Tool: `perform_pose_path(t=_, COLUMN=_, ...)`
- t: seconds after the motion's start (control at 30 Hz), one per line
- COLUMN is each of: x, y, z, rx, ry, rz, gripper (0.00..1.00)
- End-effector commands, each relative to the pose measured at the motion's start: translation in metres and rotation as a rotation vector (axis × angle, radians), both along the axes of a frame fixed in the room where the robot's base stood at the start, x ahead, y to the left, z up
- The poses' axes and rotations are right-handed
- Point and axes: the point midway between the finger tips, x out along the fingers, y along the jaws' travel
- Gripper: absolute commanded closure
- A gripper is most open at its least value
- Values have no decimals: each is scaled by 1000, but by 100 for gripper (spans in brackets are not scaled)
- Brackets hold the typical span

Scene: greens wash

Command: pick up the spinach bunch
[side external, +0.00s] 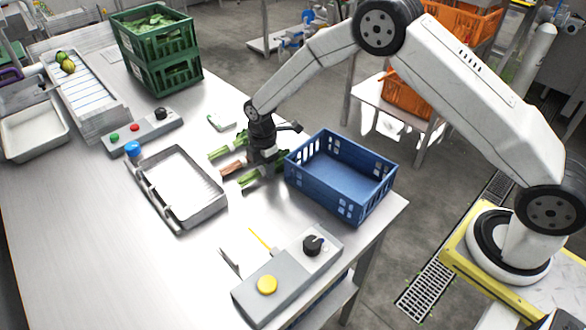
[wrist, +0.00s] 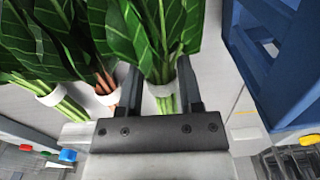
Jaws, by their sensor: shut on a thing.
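Three leafy bunches lie side by side on the steel table. The spinach bunch, as I take it, has dark green leaves, green stems (wrist: 166,104) and a white band. It is the bunch on the right in the wrist view and the nearest in the side view (side external: 252,185). My gripper (wrist: 160,88) is shut around its stems, one finger on each side; it also shows in the side view (side external: 262,158). I cannot tell whether the bunch is clear of the table. The leaf tips are partly out of view or hidden.
A red-stemmed bunch (wrist: 104,85) lies close beside my left finger, with another green-stemmed bunch (wrist: 58,97) further left. A blue crate (side external: 345,197) stands close on the right. A metal tray (side external: 178,222), a button box (side external: 268,285) and green crates (side external: 160,70) stand around.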

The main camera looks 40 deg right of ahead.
Motion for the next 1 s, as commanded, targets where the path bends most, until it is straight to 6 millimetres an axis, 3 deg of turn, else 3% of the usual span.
perform_pose_path(t=0.6, x=0, y=0, z=79, rx=1, ry=-1, rz=0, gripper=100)
perform_pose_path(t=0.8, x=0, y=0, z=94, rx=1, ry=1, rz=1, gripper=100)
perform_pose_path(t=1.0, x=0, y=0, z=96, rx=0, ry=2, rz=1, gripper=100)
